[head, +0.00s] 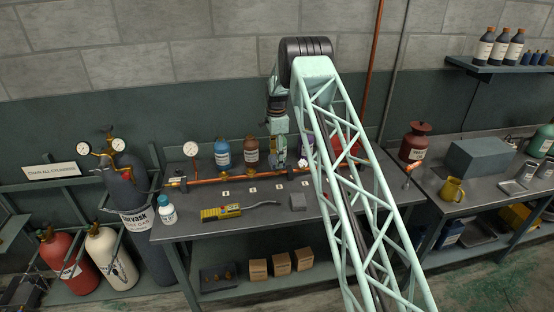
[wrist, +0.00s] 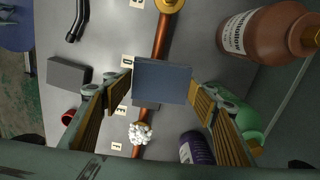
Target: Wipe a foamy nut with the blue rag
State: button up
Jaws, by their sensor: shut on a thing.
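My gripper (wrist: 162,88) is shut on the blue rag (wrist: 163,78), a folded blue-grey block between the fingertips in the wrist view. The rag is over the copper pipe (wrist: 159,38) and hides part of it; I cannot tell whether it touches. A nut under white foam (wrist: 140,132) sits on the pipe, below the rag in the wrist view and apart from it. In the head view, my gripper (head: 281,158) is above the bench near the pipe (head: 215,180), and the white foam (head: 302,163) shows just right of it.
A brown bottle (wrist: 262,32), a green bottle (wrist: 248,118) and a purple can (wrist: 194,148) stand close beside the pipe. A grey block (head: 298,201) and a yellow detector (head: 220,212) lie on the front of the bench (head: 270,225). A small white bottle (head: 168,212) stands at left.

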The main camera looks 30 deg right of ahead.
jog(key=shift+s+a+b, duration=0.2)
jog(key=shift+s+b, duration=0.05)
jog(key=shift+s, duration=0.45)
jog(key=shift+s+a+b, duration=0.15)
jog(key=shift+s+b, duration=0.1)
jog(key=shift+s, duration=0.45)
jog(key=shift+w+r, duration=0.1)
jog(key=shift+r, duration=0.7)
jog(key=shift+s+r+p, duration=0.2)
jog(key=shift+r+p, duration=0.15)
jog(key=shift+r, duration=0.5)
jog(key=shift+w+r, duration=0.2)
jog(key=shift+r, duration=0.15)
jog(key=shift+s+r+p, duration=0.1)
jog(key=shift+r+p, duration=0.65)
jog(key=shift+r, duration=1.45)
jog(key=shift+a, duration=0.1)
